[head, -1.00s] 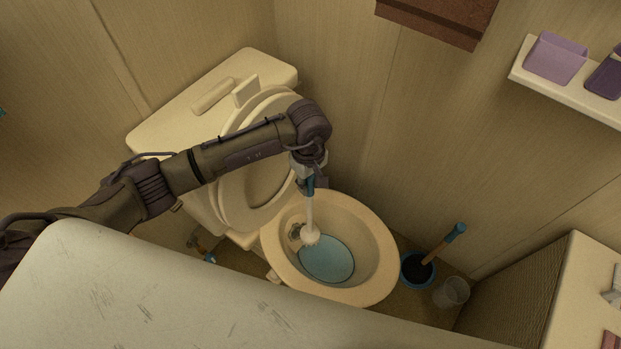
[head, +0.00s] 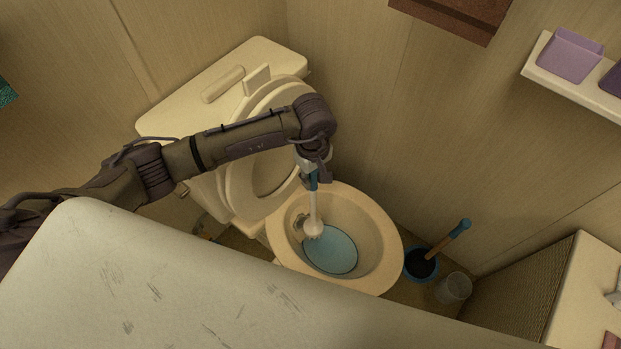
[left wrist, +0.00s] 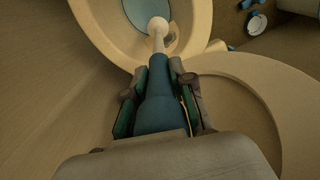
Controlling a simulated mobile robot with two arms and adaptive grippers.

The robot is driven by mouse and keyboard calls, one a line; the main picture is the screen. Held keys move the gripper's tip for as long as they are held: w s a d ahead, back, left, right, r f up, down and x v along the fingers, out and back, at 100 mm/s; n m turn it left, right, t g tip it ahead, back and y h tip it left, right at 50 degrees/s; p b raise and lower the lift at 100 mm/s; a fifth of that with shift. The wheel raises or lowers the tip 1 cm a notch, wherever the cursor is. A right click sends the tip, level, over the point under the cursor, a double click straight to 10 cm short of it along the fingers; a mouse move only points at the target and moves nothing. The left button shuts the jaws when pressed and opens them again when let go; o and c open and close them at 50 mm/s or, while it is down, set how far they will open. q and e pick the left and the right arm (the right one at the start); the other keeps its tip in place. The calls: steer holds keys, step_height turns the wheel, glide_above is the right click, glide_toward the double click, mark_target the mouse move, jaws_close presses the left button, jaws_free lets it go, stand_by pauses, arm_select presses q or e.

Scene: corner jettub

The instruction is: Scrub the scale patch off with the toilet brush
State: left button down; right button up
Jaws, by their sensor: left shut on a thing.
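The toilet brush (head: 314,208) has a blue handle, a white shaft and a white head. My left gripper (head: 312,178) is shut on its blue handle, which also shows in the left wrist view (left wrist: 160,112). The brush points down into the toilet bowl (head: 381,247), its head (head: 313,231) by the left inner wall, above or at the blue water (head: 330,250). The scale patch (head: 300,222) looks like a dark greyish spot on the inner wall beside the head, partly hidden by it. I cannot tell whether they touch. My right gripper is not in view.
The raised lid and seat (head: 238,190) stand behind the bowl, against the tank (head: 275,55). A blue holder (head: 421,264) with a wooden-handled tool and a clear cup (head: 454,288) stand on the floor to the right. A shelf (head: 575,85) is on the right wall.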

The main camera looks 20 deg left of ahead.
arm_select(q)
steer(key=shift+w+d+f, duration=0.1)
steer(key=shift+w+d, duration=0.05)
steer(key=shift+w, duration=0.35)
steer(key=shift+w+d+b, duration=0.1)
steer(key=shift+w+b, duration=0.25)
steer(key=shift+b, duration=0.25)
steer(key=shift+w+d+b, duration=0.15)
steer(key=shift+w+b, duration=0.2)
steer(key=shift+w, duration=0.15)
steer(key=shift+s, duration=0.1)
